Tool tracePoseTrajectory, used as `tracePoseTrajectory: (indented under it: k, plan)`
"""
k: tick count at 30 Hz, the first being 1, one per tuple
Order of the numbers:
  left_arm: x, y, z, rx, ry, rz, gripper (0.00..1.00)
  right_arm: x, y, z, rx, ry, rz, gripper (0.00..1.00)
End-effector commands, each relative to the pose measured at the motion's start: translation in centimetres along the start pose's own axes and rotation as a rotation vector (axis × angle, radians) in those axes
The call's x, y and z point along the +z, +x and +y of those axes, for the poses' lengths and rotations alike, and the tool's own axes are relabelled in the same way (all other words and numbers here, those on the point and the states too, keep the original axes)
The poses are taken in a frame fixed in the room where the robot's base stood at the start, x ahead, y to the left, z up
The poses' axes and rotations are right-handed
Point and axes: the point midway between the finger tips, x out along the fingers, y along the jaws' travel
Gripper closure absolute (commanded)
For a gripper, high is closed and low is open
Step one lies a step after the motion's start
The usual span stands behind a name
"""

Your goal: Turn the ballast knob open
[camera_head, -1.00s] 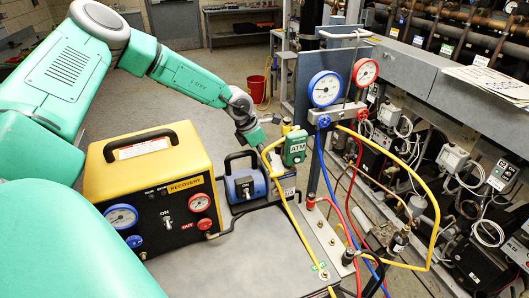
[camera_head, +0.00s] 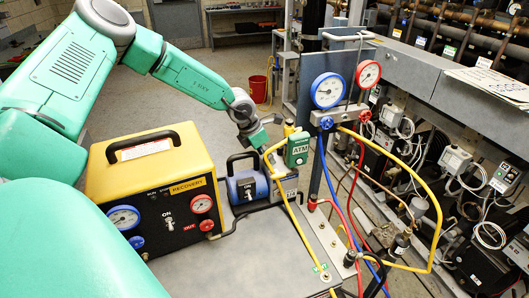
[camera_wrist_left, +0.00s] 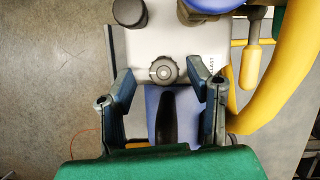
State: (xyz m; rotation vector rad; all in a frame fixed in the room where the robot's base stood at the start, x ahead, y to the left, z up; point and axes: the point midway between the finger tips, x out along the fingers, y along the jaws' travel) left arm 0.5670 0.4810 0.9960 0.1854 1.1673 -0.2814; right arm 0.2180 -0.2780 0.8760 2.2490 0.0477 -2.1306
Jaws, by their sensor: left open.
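The ballast knob (camera_wrist_left: 164,69) is a dark grey ridged knob on the pale housing of the vacuum pump, next to the printed word BALLAST in the left wrist view. My left gripper (camera_wrist_left: 162,98) is open, with one finger on each side just short of the knob, and nothing is between the fingertips. In the head view my left gripper (camera_head: 262,143) is behind the blue pump (camera_head: 245,187), and its fingers and the knob are mostly hidden there. My right gripper is not in view.
A yellow recovery unit (camera_head: 150,165) stands left of the pump. The grey cart top (camera_head: 230,262) is mostly clear in front.

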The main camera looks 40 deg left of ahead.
Motion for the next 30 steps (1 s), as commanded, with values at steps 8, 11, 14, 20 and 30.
tracePoseTrajectory:
  k: [8, 11, 14, 20, 30]
  plan:
    - [0.2, -3.4, 0.0, -0.001, -0.001, -0.006, 0.54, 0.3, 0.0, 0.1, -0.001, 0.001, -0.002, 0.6]
    - [0.2, -5.5, 0.1, -0.001, -0.002, -0.008, 0.54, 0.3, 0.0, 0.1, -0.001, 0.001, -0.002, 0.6]
    - [0.2, -7.5, 0.2, -0.001, -0.003, -0.007, 0.54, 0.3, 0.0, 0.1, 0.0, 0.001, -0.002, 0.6]
    - [0.1, -10.4, 0.4, -0.002, -0.003, -0.004, 0.54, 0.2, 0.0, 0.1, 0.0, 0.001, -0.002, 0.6]
    - [0.0, -11.7, 0.3, -0.001, -0.001, 0.0, 0.54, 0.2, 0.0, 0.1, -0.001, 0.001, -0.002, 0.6]
